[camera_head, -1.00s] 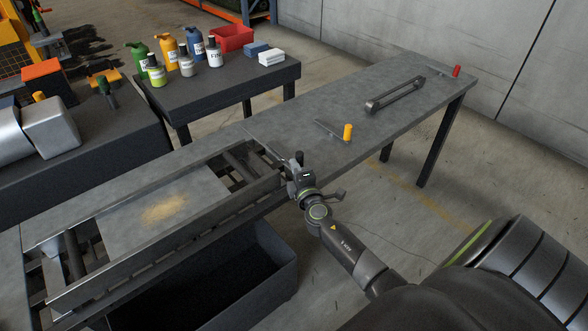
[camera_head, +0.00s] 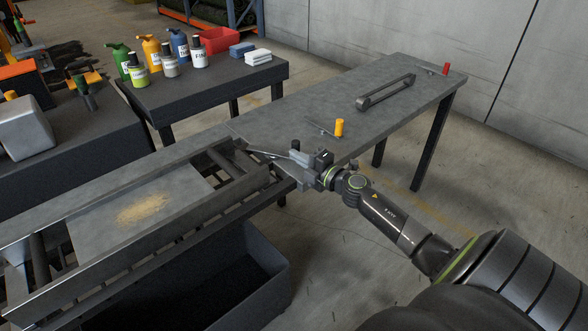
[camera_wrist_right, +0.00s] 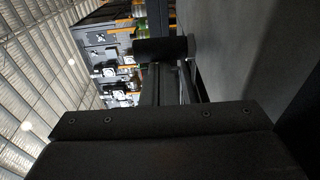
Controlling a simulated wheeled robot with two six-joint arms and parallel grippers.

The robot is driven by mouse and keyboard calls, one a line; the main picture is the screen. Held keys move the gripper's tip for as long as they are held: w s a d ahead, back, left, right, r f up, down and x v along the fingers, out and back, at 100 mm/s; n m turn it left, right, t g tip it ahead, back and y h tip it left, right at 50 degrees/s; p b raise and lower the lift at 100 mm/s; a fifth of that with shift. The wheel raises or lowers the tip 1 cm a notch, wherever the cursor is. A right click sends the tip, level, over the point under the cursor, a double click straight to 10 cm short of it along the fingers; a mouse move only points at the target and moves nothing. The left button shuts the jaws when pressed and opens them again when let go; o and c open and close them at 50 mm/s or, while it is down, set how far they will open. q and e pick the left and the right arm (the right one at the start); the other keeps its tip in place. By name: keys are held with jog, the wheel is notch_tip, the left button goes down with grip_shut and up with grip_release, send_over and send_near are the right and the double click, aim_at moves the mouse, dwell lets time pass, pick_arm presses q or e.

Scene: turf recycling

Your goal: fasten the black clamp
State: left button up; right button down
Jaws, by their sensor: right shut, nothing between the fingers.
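My right gripper (camera_head: 300,156) is shut with nothing between its fingers. It is at the right end of the roller frame (camera_head: 247,188), over the near edge of the bench. A thin dark lever (camera_head: 262,153) lies just left of the fingers. I cannot tell whether it belongs to the black clamp, or whether the fingers touch it. No other part is clearly the black clamp; the gripper may hide some of it. In the right wrist view, a broad dark part of my gripper fills the bottom, and a dark block (camera_wrist_right: 160,49) stands beyond it. My left gripper is not in view.
A fitting with an orange knob (camera_head: 339,128), a long dark handle-like bar (camera_head: 386,92) and a red knob (camera_head: 445,69) are on the grey bench (camera_head: 290,125). A black bin (camera_head: 262,262) stands below the frame.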

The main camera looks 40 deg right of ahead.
jog(key=shift+w+d, duration=0.1)
jog(key=shift+d, duration=0.4)
dwell(0.5)
